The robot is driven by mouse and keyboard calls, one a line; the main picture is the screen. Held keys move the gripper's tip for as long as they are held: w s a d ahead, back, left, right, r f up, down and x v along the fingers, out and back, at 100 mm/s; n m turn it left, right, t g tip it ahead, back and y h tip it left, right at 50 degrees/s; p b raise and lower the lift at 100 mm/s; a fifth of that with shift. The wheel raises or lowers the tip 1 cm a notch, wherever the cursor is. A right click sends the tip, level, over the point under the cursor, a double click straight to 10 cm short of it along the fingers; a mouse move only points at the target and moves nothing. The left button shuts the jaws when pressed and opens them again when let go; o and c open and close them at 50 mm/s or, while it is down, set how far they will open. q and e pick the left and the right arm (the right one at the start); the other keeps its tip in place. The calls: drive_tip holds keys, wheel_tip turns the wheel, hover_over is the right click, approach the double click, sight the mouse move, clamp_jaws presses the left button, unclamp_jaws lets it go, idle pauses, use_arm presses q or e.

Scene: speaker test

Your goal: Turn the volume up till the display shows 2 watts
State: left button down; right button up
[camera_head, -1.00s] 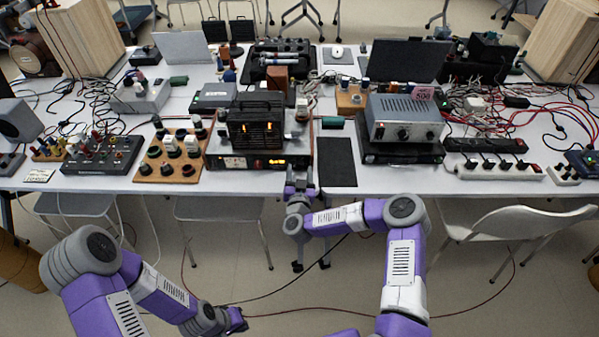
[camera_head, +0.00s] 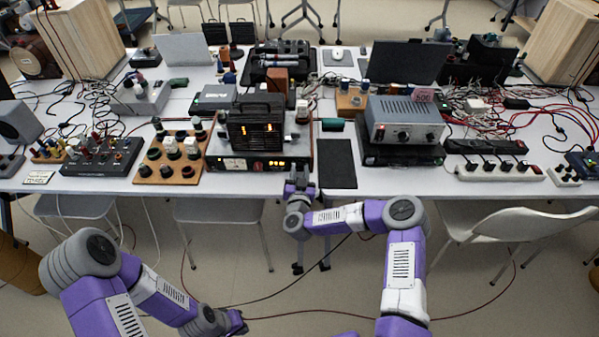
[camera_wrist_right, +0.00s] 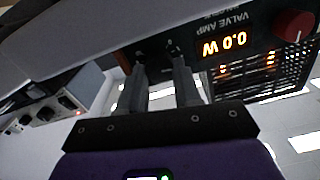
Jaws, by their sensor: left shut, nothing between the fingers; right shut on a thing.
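The valve amp (camera_head: 222,163) stands at the table's front edge, with a meter and controls on its front panel. Its orange display (camera_wrist_right: 224,44) reads 0.0 W, upside down in the right wrist view. A red knob (camera_wrist_right: 293,24) is beside the display. My right gripper (camera_head: 298,172) is at the right end of the amp's front; in the wrist view its fingers (camera_wrist_right: 158,58) are shut on a small dark knob on the panel, mostly hidden by the fingertips. My left gripper (camera_head: 238,322) is shut and empty, low in front of the table.
A black mat (camera_head: 337,163) lies right of the amp. A grey metal unit (camera_head: 404,122) stands further right. A wooden board with knobs (camera_head: 172,157) is on the left. A power strip (camera_head: 498,168) and tangled cables lie at right. Chairs stand under the table's front.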

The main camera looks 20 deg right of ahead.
drive_tip(key=shift+m, duration=1.8)
drive_tip(key=m+b, duration=0.1)
drive_tip(key=m, duration=0.2)
drive_tip(key=shift+d+f+b, duration=0.1)
drive_tip(key=shift+f+b, duration=0.05)
drive_tip(key=shift+b, duration=0.25)
drive_tip(key=shift+m+b, duration=0.7)
drive_tip(key=shift+m, duration=1.2)
drive_tip(key=o, duration=1.1)
drive_tip(key=shift+c, duration=0.2)
